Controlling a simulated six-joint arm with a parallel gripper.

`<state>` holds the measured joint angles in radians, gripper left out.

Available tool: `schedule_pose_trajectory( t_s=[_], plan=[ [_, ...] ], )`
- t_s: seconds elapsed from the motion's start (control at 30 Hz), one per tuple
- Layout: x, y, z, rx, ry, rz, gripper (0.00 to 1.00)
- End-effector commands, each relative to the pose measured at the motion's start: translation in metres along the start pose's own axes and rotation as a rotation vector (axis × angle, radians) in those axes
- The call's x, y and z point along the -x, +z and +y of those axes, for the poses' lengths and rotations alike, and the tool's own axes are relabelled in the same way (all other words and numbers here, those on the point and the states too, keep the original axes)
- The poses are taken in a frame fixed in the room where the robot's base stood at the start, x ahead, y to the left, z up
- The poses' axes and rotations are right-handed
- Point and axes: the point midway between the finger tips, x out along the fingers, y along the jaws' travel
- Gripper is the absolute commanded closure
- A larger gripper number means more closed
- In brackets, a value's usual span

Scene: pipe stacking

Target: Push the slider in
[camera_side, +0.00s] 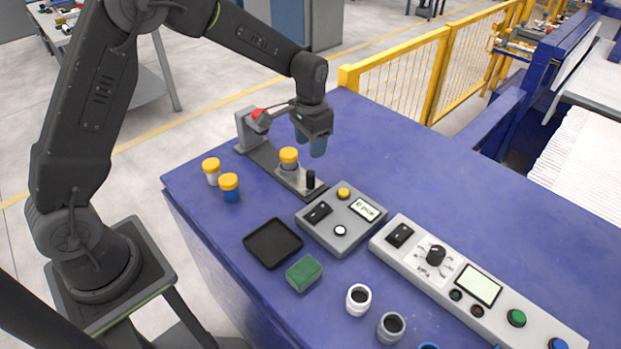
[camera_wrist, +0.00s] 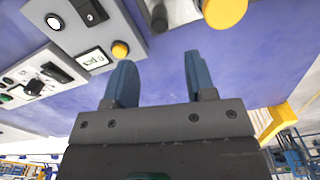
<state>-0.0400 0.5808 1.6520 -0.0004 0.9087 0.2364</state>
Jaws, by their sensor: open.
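The slider is a silver plate (camera_side: 295,178) with an upright black knob (camera_side: 310,179), at the front end of a dark rail (camera_side: 262,157). A grey pipe piece with a yellow cap (camera_side: 289,155) stands on it. The knob (camera_wrist: 159,17) and the yellow cap (camera_wrist: 223,10) also show at the top of the wrist view. My gripper (camera_side: 311,146) is open and empty, with blue fingers, above the table just behind and right of the capped piece. In the wrist view the fingers (camera_wrist: 160,76) are spread apart, with nothing between them.
A grey block with a red part (camera_side: 258,116) stands at the rail's back end. Two yellow-capped pieces (camera_side: 228,188) are left of it. A button box (camera_side: 341,218), a black tray (camera_side: 272,243) and a long control panel (camera_side: 470,285) are nearer. The table's back right is clear.

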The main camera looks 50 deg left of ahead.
Motion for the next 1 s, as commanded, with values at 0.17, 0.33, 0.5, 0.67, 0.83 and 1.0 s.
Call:
schedule_pose_trajectory(
  t_s=[0.17,0.33,0.5,0.67,0.83,1.0],
  plan=[
    [-0.038,0.001,0.001,0.0,0.002,-0.005,0.49],
    [-0.072,0.001,0.001,0.0,0.002,-0.003,0.49],
    [-0.099,0.001,0.001,0.0,0.002,-0.001,0.49],
    [-0.112,0.0,0.0,0.0,0.002,0.001,0.49],
    [-0.116,0.0,0.0,0.0,0.002,0.002,0.49],
    [-0.115,0.0,0.0,0.0,0.002,0.002,0.49]
  ],
)
